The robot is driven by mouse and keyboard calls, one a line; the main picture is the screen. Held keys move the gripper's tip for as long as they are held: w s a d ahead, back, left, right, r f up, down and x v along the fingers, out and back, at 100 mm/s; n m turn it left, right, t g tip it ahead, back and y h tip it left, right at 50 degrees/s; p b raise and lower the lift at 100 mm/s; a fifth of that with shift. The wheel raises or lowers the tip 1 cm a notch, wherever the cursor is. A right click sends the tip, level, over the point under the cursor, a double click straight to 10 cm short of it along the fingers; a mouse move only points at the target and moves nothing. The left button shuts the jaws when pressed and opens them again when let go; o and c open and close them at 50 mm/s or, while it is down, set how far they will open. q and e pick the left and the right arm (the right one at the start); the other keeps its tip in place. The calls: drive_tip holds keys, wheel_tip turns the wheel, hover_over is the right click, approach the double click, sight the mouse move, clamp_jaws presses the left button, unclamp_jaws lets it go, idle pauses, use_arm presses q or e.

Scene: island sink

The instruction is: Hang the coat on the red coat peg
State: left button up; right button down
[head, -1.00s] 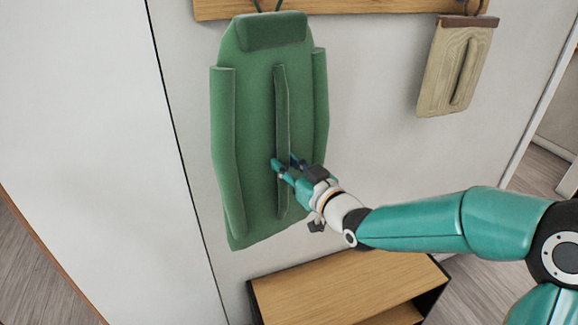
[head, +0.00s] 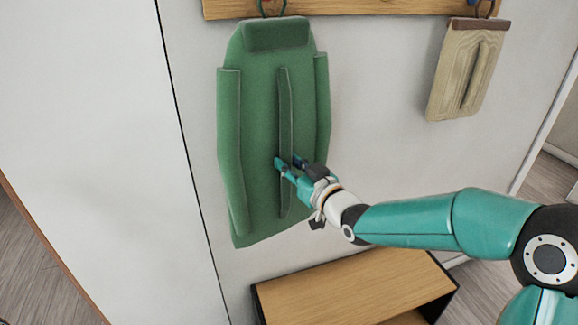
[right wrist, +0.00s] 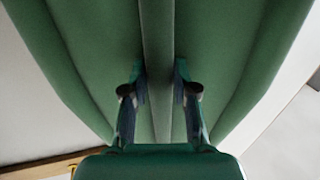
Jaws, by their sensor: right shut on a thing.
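The green coat (head: 255,120) hangs upright against the wall at the middle left of the head view, its loop (head: 272,8) at the lower edge of the wooden rail. A bit of red (head: 266,2) shows at the top edge by the loop; whether the loop is over the peg I cannot tell. My right gripper (head: 289,163) is shut on the raised strip down the coat's front. In the right wrist view, the fingers (right wrist: 160,85) press on both sides of this strip (right wrist: 157,40). My left gripper is not in view.
The wooden rail (head: 390,7) runs along the top of the wall. A beige hanging piece (head: 462,75) with a brown top hangs at its right. A wooden-topped bench (head: 350,285) stands below. Bare wall lies between the two hanging things.

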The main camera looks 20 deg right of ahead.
drive_tip(key=shift+r, duration=0.1)
idle(0.3)
drive_tip(key=c, duration=0.9)
unclamp_jaws()
drive_tip(key=shift+o, duration=0.4)
drive_tip(key=v, duration=1.2)
